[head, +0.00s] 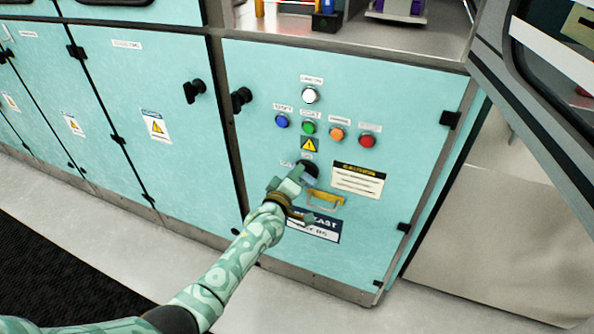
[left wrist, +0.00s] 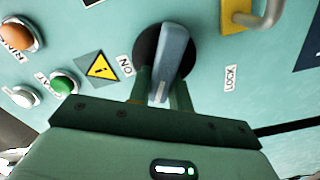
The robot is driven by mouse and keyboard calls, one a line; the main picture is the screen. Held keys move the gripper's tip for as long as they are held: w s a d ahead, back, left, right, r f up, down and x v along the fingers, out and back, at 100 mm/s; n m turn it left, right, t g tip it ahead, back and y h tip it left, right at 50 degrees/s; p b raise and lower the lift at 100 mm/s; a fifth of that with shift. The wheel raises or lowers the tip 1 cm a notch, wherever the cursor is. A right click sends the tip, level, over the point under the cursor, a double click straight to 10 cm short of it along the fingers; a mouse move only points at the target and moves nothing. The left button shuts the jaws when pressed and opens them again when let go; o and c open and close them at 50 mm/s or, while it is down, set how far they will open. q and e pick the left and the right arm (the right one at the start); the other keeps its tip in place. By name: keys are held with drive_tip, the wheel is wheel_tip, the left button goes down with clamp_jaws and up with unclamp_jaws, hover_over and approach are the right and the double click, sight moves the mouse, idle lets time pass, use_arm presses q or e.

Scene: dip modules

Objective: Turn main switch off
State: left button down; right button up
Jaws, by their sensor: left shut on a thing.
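The main switch is a round black knob base with a grey-blue handle, on the front of the turquoise cabinet. In the head view the switch (head: 312,169) sits below a yellow warning triangle and is partly covered by my left gripper (head: 294,181). The left wrist view shows the handle (left wrist: 173,50) standing out from the black disc. An ON label (left wrist: 125,65) lies to the disc's left and another label (left wrist: 231,78) to its right. In that view my left gripper (left wrist: 161,90) is shut on the handle, with one finger on each side. My right gripper is out of view.
Colored buttons, such as the green one (head: 308,128) and red one (head: 367,141), sit above the switch. Black door latches (head: 241,98) are to the left. A dark-framed panel (head: 545,80) stands at right.

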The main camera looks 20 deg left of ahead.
use_arm(q)
drive_tip(key=n, duration=0.2)
drive_tip(key=shift+a+f+n, duration=0.15)
drive_tip(key=shift+f+n, duration=0.3)
drive_tip(key=shift+n, duration=0.65)
drive_tip(key=shift+f+n, duration=0.15)
drive_tip(key=shift+n, duration=0.65)
drive_tip(key=c, duration=1.3)
unclamp_jaws()
drive_tip(key=shift+s, duration=0.1)
